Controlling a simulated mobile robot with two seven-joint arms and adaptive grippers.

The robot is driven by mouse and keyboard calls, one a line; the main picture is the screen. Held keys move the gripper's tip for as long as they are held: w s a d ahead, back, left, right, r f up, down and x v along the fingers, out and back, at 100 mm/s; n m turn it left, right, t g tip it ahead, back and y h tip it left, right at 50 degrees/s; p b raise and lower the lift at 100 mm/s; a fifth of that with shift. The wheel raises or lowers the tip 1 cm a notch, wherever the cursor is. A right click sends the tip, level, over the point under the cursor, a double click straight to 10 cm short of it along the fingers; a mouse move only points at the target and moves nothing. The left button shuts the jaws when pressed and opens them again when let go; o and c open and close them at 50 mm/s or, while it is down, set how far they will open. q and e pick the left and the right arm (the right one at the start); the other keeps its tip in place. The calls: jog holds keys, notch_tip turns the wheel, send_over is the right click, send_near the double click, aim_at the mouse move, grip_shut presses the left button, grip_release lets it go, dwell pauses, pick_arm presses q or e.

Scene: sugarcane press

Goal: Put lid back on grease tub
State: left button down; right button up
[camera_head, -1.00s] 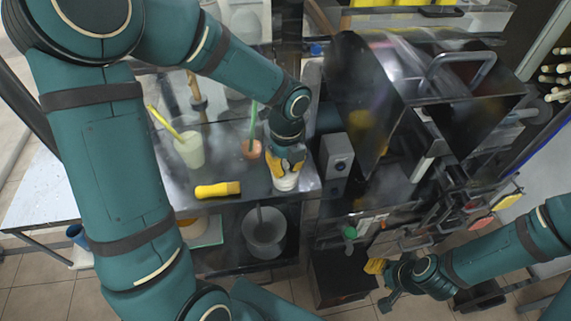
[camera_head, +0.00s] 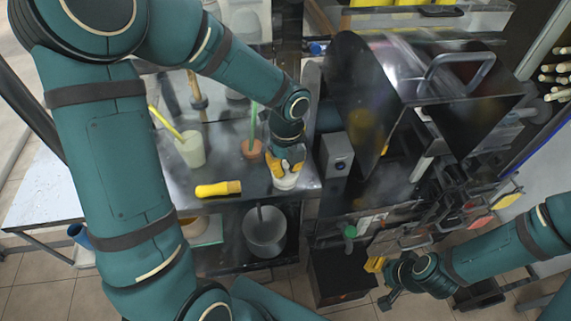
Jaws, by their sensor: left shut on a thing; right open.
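The white grease tub (camera_head: 285,181) stands on the metal table near its front right corner, beside the press. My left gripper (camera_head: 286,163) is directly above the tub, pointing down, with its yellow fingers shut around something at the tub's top. The fingers hide most of what they hold; it appears to be the lid, and I cannot tell whether it is fully seated. My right gripper (camera_head: 382,283) is open and empty, low at the lower right, in front of the press and well away from the tub.
A pale cup with a yellow straw (camera_head: 190,149) and a reddish-brown pot with a green stick (camera_head: 251,149) stand behind. The dark press (camera_head: 440,95) and a grey switch box (camera_head: 337,154) are close on the right. A grey bucket (camera_head: 265,232) sits below.

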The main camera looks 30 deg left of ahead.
pick_arm(q)
jog(key=shift+c, duration=1.6)
grip_release()
jog(key=shift+r+p, duration=1.4)
jog(key=shift+r, duration=0.05)
jog(key=shift+r+p, duration=2)
jog(key=shift+r, duration=0.1)
jog(key=shift+f, duration=0.1)
grip_shut()
